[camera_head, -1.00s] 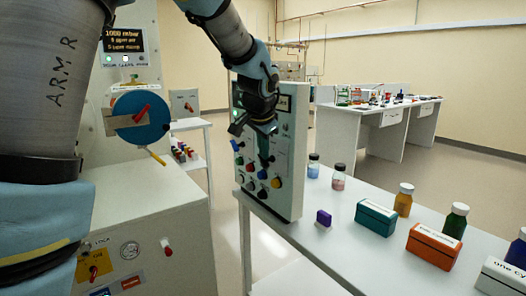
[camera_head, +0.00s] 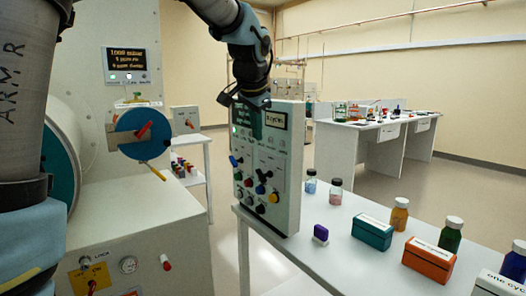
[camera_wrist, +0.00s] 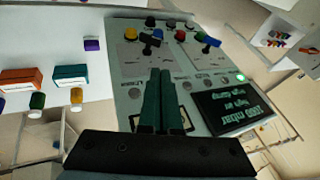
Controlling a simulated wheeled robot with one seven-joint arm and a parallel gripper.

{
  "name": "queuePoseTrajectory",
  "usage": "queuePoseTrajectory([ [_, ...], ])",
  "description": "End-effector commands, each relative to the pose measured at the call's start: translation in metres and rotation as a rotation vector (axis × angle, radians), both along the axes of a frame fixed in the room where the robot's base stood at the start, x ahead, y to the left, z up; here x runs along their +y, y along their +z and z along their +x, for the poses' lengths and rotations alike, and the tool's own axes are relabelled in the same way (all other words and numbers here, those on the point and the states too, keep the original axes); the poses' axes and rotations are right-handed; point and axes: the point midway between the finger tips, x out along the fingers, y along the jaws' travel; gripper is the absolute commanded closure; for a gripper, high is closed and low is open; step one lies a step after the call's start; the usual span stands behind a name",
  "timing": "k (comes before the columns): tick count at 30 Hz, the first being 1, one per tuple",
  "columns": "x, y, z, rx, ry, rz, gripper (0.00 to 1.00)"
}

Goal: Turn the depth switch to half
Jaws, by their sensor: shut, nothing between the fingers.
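The white control panel (camera_head: 291,200) stands upright on the table's left end. Its face carries two dark lever switches, a left one (camera_head: 236,161) and a right one (camera_head: 264,176), with coloured buttons around them. In the wrist view the panel (camera_wrist: 122,92) appears upside down, with the two switches (camera_wrist: 151,40) (camera_wrist: 208,39) beyond my fingertips. The labels are too small to read, so I cannot tell which is the depth switch. My gripper (camera_head: 250,135) is shut and empty in front of the panel's upper part; its dark green fingers (camera_wrist: 160,72) point towards the switches without visibly holding either.
A teal box (camera_head: 372,232), an orange box (camera_head: 429,262), a purple block (camera_head: 320,235) and several bottles stand on the table right of the panel. A white machine with a blue disc (camera_head: 142,133) is at left. Open floor lies behind the table.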

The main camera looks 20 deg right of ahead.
Motion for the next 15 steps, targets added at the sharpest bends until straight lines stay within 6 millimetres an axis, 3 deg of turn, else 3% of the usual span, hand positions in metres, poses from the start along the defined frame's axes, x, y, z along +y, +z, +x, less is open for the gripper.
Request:
queuePoseTrajectory([
  [4, 0.004, 0.012, 0.000, -0.003, -0.006, 0.002, 1.00],
  [8, -0.002, 0.010, -0.008, -0.024, -0.120, 0.092, 1.00],
  [15, -0.028, -0.009, -0.042, -0.144, -0.739, 0.586, 1.00],
])
